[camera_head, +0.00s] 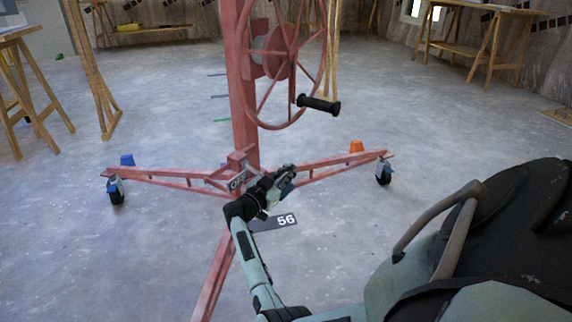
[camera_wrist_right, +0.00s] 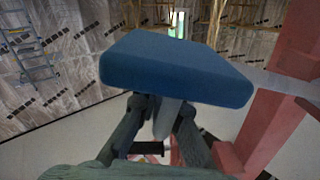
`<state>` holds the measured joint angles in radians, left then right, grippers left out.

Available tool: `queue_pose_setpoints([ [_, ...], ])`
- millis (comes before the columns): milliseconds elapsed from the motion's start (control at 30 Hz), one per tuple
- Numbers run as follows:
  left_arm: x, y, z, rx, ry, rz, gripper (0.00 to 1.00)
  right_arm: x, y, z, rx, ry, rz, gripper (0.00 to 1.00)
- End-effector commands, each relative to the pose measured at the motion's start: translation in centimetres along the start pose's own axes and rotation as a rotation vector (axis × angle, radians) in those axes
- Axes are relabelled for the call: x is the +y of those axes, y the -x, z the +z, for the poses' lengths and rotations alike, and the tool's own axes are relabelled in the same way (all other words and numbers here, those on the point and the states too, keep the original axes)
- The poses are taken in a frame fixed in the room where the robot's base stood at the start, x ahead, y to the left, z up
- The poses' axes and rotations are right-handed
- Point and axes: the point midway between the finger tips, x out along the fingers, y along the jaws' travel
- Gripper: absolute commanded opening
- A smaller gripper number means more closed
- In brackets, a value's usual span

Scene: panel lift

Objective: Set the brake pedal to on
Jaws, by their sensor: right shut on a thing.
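The red panel lift (camera_head: 243,110) stands upright with its spoked wheel above the splayed legs. A small plate reading what looks like "OFF" (camera_head: 237,183) is at the foot of the mast. My right gripper (camera_head: 282,183) is low by the mast foot, in front of the right leg. The brake pedal, a blue block, shows partly beside the fingers (camera_head: 288,189) and fills the upper middle of the right wrist view (camera_wrist_right: 175,70). The fingers are shut at the pedal's near side, and the exact contact is hidden under the block. My left gripper is out of view.
The wheel's black crank handle (camera_head: 319,104) juts out above the gripper. A front leg (camera_head: 215,275) runs toward me beside my forearm. Casters (camera_head: 384,173) stand at the leg ends. A dark plate marked "56" (camera_head: 286,221) is below the gripper. Open floor surrounds the lift.

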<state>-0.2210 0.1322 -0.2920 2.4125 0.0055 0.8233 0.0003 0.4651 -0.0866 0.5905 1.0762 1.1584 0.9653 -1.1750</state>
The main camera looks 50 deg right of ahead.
Motion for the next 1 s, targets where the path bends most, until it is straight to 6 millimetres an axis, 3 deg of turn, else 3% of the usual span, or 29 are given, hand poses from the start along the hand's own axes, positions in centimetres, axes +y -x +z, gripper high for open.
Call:
queue_pose_setpoints([
  [300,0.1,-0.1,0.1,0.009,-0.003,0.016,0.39,0.5,0.3,2.7,-0.006,0.009,-0.002,0.0],
  [967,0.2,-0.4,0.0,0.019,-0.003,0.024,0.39,0.8,0.3,3.7,-0.009,0.012,-0.002,0.0],
  [1000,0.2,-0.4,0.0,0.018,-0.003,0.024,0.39,0.8,0.3,3.7,-0.009,0.012,-0.002,0.1],
])
